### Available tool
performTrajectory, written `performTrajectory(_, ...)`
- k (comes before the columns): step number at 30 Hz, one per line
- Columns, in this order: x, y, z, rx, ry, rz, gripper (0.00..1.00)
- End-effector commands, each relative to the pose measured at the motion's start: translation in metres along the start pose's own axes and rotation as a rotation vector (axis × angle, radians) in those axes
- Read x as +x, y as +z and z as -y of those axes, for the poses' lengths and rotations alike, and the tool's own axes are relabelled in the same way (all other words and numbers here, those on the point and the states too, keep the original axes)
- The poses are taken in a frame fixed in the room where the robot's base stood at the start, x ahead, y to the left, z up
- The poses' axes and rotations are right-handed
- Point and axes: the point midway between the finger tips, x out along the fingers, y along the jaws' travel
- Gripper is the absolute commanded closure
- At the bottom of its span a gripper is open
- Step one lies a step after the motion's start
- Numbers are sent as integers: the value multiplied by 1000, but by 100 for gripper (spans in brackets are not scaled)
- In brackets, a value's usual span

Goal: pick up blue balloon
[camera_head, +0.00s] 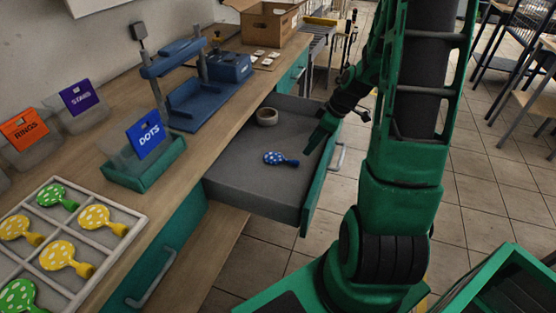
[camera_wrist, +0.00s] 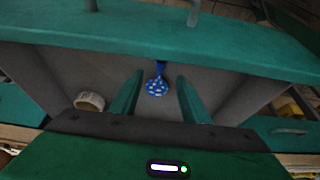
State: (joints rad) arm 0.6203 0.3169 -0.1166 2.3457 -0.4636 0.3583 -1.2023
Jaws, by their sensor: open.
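A blue balloon (camera_head: 281,159) with white dots lies flat on the grey floor of an open drawer (camera_head: 245,185). Its neck points right in the head view. My gripper (camera_head: 318,139) is above the drawer, to the right of and above the balloon in the picture. In the wrist view the balloon (camera_wrist: 157,86) shows between and beyond the two green fingers (camera_wrist: 157,98), with its neck pointing up the picture. The fingers are apart and nothing is held between them.
A roll of tape (camera_head: 267,116) lies in the drawer's back. The drawer front (camera_head: 318,185) and walls stand around the balloon. On the workbench are a tray of green and yellow balloons (camera_head: 92,250), a DOTS bin (camera_head: 150,165) and a blue press (camera_head: 190,100).

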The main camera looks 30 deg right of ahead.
Motion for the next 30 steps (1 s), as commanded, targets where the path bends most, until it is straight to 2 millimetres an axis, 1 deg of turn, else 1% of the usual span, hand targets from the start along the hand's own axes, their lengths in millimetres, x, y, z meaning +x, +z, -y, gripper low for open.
performTrajectory(3, 18, 0, 1, -1, -5, 1, 58)
performTrajectory(9, 43, 0, 1, 0, -3, 1, 58)
performTrajectory(16, 56, -1, 1, 0, -3, 1, 58)
performTrajectory(24, 91, -6, 2, 2, -2, 2, 58)
performTrajectory(27, 99, -6, 2, 1, -2, 1, 58)
performTrajectory(30, 102, -7, 2, 1, 0, 1, 58)
